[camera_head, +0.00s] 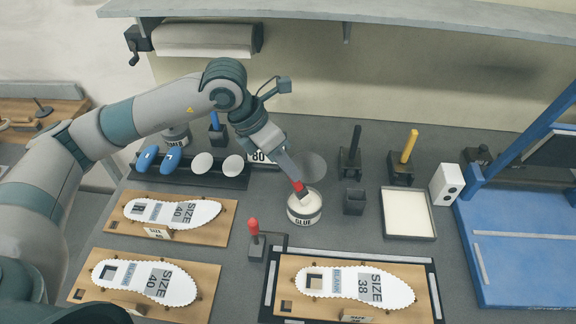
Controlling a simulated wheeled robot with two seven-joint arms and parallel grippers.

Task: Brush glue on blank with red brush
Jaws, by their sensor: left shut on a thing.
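My left gripper (294,178) points down over the white glue pot (304,211), labelled GLUE. It is shut on a red piece, which I take for the red brush (300,188); its lower end is at the pot's mouth, and I cannot tell how deep it reaches. A white insole blank (340,285) marked SIZE 38 lies on a wooden board inside a black frame (270,292) at the front. Two more blanks, marked SIZE 40, lie on boards at the left: one behind (190,211), one in front (128,276). My right gripper is not in view.
Black-handled (356,138) and yellow-handled (409,146) tools stand behind. A white tray (409,238), a small dark cup (354,203) and a blue press (515,245) are at the right.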

